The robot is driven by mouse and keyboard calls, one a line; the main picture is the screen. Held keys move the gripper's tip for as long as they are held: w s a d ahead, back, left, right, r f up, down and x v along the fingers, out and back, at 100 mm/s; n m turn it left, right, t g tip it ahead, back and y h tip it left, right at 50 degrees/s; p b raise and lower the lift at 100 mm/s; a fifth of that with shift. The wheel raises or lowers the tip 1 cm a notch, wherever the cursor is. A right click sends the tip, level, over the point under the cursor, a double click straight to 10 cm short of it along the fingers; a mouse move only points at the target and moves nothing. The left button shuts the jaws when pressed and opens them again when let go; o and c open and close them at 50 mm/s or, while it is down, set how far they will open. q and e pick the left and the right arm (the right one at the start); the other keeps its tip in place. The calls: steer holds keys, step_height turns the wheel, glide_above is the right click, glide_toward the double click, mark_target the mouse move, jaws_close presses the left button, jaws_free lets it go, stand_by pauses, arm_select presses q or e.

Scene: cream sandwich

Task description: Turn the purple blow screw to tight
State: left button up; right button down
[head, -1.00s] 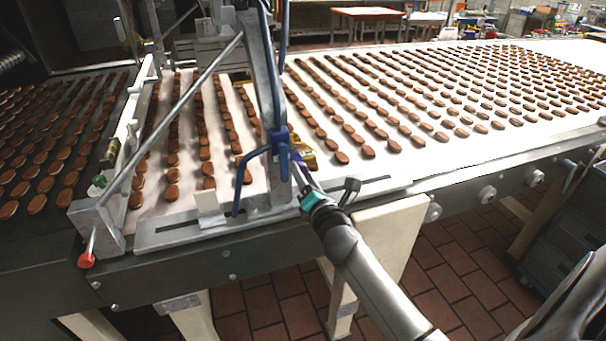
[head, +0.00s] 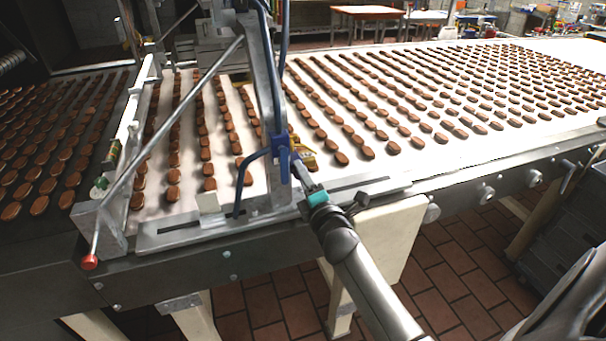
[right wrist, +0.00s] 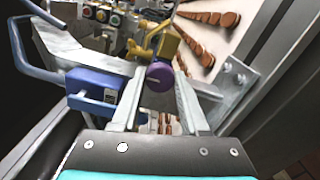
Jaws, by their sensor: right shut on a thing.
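The purple blow screw (right wrist: 159,76) shows in the right wrist view as a round purple knob. It sits between the fingers of my right gripper (right wrist: 158,92), which is shut on it. In the head view my right gripper (head: 300,172) reaches in from the lower right to the blue fitting (head: 281,150) on the upright metal frame. The knob itself is hidden or too small to tell there. A yellow valve fitting (right wrist: 166,40) stands just behind the knob. My left gripper is not in view.
A white conveyor (head: 420,165) carries many rows of brown biscuits behind the frame. A blue hose (head: 245,185) hangs left of my gripper. A slanted metal rod with a red end (head: 90,262) stands at left. The metal conveyor edge runs below my gripper.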

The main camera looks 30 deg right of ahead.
steer(key=shift+m+p, duration=2.9)
steer(key=shift+m, duration=6.3)
steer(key=shift+f, duration=0.1)
steer(key=c, duration=0.7)
jaws_free()
steer(key=shift+s+a, duration=0.1)
steer(key=shift+s, duration=0.05)
steer(key=v, duration=1.5)
steer(key=shift+a, duration=0.1)
